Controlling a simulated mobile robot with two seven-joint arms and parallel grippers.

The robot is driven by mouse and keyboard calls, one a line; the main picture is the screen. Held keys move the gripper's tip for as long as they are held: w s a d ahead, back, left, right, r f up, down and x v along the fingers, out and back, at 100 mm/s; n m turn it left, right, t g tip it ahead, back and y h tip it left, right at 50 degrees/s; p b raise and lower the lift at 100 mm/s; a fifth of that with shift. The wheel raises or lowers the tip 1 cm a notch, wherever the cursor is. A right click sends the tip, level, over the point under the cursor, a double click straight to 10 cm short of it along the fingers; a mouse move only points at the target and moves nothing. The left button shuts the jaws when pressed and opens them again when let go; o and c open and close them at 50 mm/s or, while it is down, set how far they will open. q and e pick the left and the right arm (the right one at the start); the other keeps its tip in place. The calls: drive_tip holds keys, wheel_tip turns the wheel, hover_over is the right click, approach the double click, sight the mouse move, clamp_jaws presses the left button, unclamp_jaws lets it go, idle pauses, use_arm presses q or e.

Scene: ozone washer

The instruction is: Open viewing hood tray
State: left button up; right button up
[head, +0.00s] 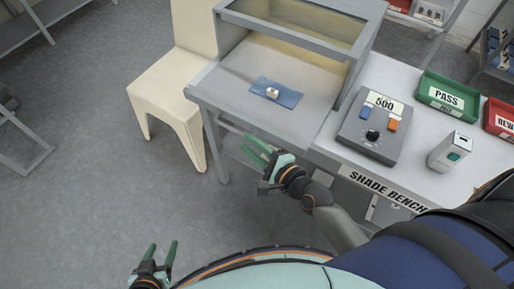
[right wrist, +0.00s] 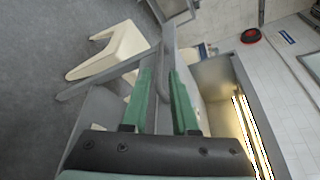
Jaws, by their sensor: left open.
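The grey viewing hood (head: 290,25) has a glazed top and stands at the back of the bench. Its open front shows a flat grey floor with a blue cloth (head: 275,93) bearing a small pale piece. A grey bar (head: 230,124) runs just below the front edge; I cannot tell for sure if it is the tray's handle. My right gripper (head: 257,148) is at this front edge, fingers apart. In the right wrist view, a grey bar (right wrist: 163,85) shows between its fingers (right wrist: 163,75); contact is unclear. My left gripper (head: 168,250) is open and empty, low over the floor.
A cream chair (head: 167,90) stands close left of the hood. Right of it on the shade bench (head: 385,192) are a grey control box (head: 371,130), a small white device (head: 451,150), a green PASS bin (head: 447,98) and a red bin (head: 499,120).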

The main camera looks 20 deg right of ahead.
drive_tip(key=shift+v, duration=1.25)
drive_tip(key=s+d+f+n+g+h+p, duration=0.1)
drive_tip(key=s+f+n, duration=0.4)
drive_tip(key=n, duration=0.6)
drive_tip(key=s+d+f+n+g+h, duration=0.1)
drive_tip(key=s+f+n+g, duration=0.3)
drive_tip(key=n, duration=0.7)
wheel_tip(320, 180, down, 4)
drive_tip(key=shift+s+d+r+n+h+p, duration=0.1)
drive_tip(key=shift+s+d+n+h+p, duration=0.4)
drive_tip(key=shift+s, duration=0.5)
drive_tip(key=shift+d, duration=0.1)
